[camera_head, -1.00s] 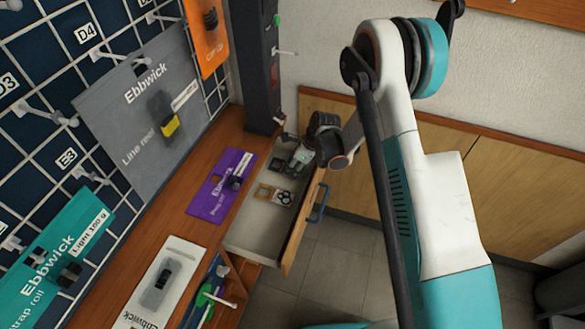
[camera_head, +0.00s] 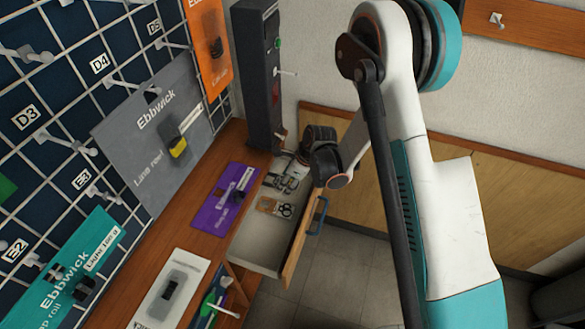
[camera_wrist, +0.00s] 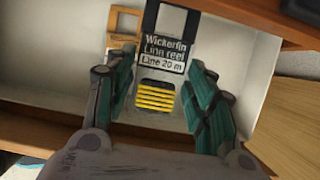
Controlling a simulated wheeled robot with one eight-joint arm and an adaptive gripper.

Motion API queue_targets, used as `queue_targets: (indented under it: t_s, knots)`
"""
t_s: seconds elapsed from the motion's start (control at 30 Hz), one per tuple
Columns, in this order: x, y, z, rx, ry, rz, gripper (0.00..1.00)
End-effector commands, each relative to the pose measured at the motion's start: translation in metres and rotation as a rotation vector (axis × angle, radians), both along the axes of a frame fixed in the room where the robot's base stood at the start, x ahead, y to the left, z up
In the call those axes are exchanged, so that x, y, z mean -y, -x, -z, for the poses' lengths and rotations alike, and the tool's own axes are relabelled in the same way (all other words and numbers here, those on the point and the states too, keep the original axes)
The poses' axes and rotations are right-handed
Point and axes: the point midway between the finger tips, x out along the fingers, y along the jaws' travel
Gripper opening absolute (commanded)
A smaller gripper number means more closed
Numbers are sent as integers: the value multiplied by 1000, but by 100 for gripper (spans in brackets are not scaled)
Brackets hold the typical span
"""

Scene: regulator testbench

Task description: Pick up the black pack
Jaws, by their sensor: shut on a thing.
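The black pack (camera_wrist: 166,48), printed "Wickerfin Line reel Line 20 m", is below my gripper in the wrist view. Its yellow-and-black ribbed reel (camera_wrist: 157,96) sits between the two green fingers. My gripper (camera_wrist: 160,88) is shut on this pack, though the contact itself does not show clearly. In the head view my gripper (camera_head: 287,178) reaches down into the open drawer (camera_head: 258,246). There my gripper and wrist hide much of the pack.
A tan frame-like item (camera_wrist: 122,28) lies beside the pack in the drawer. The drawer walls are close around the gripper. A purple pack (camera_head: 222,202) and a white pack (camera_head: 172,290) lie on the wooden counter. A dark post (camera_head: 257,80) stands behind the drawer.

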Motion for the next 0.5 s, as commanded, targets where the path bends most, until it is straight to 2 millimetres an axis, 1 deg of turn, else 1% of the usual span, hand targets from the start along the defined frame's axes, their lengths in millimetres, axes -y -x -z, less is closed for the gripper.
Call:
queue_targets:
  t_s: [0.03,0.2,0.3,0.5]
  knots:
    - [-6,12,-2,0,0,-3,24]
    - [-19,50,0,2,0,-4,24]
    - [-23,61,4,1,0,-2,24]
    - [-31,84,4,0,1,-2,24]
